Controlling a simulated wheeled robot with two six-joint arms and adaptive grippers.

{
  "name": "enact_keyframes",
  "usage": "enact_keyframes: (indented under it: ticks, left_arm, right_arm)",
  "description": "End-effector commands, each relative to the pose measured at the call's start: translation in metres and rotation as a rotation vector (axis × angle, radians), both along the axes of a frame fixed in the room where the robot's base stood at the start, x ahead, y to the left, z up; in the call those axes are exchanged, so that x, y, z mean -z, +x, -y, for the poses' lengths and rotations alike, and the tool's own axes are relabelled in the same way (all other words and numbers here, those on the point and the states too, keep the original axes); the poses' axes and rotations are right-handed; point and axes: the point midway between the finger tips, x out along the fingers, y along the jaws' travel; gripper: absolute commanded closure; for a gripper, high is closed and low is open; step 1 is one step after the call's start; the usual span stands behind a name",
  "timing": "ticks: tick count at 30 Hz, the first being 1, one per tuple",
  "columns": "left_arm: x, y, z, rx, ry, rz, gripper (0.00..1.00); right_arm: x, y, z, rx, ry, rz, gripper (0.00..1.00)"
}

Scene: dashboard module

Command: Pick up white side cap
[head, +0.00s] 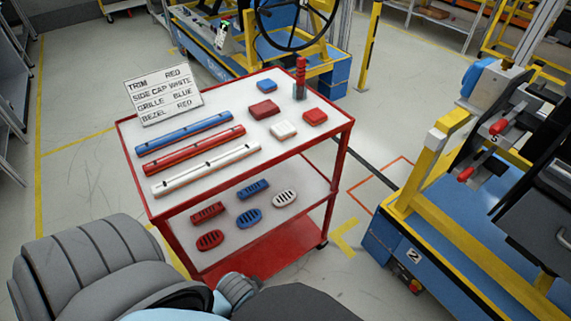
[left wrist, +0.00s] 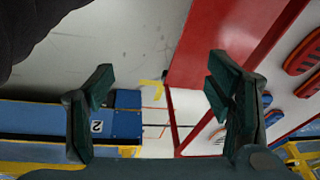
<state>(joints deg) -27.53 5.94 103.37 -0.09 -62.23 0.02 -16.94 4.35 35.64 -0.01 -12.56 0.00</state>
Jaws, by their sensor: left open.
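The white side cap (head: 283,130) is a small white block lying flat on the top shelf of a red-framed cart (head: 225,158), toward its right side. Red caps (head: 264,109) (head: 315,117) and a blue cap (head: 267,86) lie around it. My left gripper (left wrist: 160,88) is open and empty in the left wrist view, over the floor beside the cart. The white side cap cannot be made out in that view. My right gripper is not in view.
Blue, red and white trim bars (head: 207,168) lie left of the caps. A label card (head: 163,95) stands at the back left. Grilles (head: 285,198) sit on the lower shelf. A red bottle-like thing (head: 300,78) stands at the back corner. A yellow-blue station (head: 430,215) is at right.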

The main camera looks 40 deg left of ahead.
Motion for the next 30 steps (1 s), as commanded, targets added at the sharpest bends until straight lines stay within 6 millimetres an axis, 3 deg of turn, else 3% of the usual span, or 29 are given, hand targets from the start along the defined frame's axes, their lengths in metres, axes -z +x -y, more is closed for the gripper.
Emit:
enact_keyframes:
  ticks: [1,7,9,16,19,23,24,27,30]
  left_arm:
    - [-0.003,0.005,0.002,0.003,0.001,0.015,0.27]
    - [-0.051,0.025,0.003,-0.030,0.029,0.077,0.27]
    - [-0.070,0.054,-0.010,-0.160,0.086,0.135,0.27]
    - [-0.109,0.146,-0.048,-0.574,0.244,0.284,0.27]
    - [-0.137,0.190,-0.055,-0.738,0.305,0.369,0.27]
    - [-0.196,0.246,-0.056,-0.935,0.388,0.522,0.27]
    - [-0.219,0.262,-0.053,-0.989,0.412,0.579,0.27]
    - [-0.282,0.294,-0.045,-1.099,0.463,0.730,0.27]
    - [-0.327,0.311,-0.039,-1.161,0.495,0.843,0.27]
  right_arm:
    - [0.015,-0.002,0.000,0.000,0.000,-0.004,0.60]
    - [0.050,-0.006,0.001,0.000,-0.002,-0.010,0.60]
    - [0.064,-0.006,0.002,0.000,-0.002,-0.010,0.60]
    - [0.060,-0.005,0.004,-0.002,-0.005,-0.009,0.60]
    - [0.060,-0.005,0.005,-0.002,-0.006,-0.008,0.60]
    - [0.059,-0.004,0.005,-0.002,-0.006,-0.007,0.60]
    - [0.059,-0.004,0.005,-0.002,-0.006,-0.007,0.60]
    - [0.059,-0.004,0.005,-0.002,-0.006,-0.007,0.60]
    - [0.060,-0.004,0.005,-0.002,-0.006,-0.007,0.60]
